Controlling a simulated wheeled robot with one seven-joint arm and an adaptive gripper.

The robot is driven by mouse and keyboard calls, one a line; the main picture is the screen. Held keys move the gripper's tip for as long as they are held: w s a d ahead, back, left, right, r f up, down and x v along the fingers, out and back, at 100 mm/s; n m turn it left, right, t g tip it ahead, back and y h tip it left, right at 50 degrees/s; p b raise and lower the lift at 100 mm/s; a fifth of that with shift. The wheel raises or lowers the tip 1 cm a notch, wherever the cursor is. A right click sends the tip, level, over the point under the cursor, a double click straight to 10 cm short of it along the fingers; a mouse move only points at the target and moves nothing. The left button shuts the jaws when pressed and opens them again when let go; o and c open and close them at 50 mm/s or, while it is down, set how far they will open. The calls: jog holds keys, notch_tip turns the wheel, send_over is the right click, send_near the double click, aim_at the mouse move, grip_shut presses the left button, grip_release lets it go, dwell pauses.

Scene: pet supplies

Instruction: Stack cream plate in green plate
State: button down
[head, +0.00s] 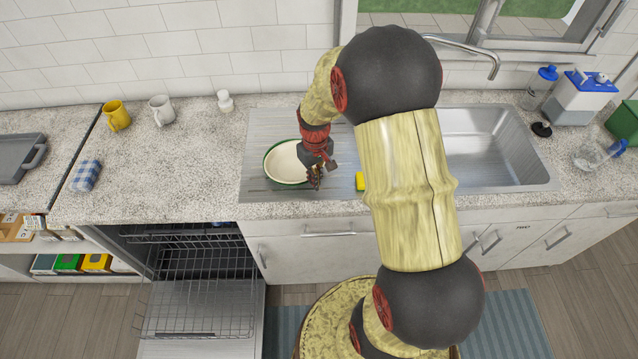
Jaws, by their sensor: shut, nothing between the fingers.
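The cream plate (283,157) lies on the metal drainboard left of the sink, its pale inside facing up. A dark green edge of the green plate (283,184) shows around it, clearest at the left and front. The cream plate appears to sit within the green one; how flat it rests I cannot tell. My gripper (315,184) is shut and empty, at the right rim of the plates. My gripper and wrist hide the plates' right side. Whether the fingers touch the rim is not clear.
The sink basin (492,150) is right of my arm, with a yellow sponge (360,181) near its left edge. A yellow mug (117,115), a white mug (161,110) and a checked cloth (86,175) are on the left counter. The dishwasher (200,308) stands open below.

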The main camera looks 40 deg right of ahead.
dwell(0.3)
jog(key=shift+w+d, duration=0.1)
jog(key=shift+w, duration=1.25)
jog(key=shift+s, duration=0.1)
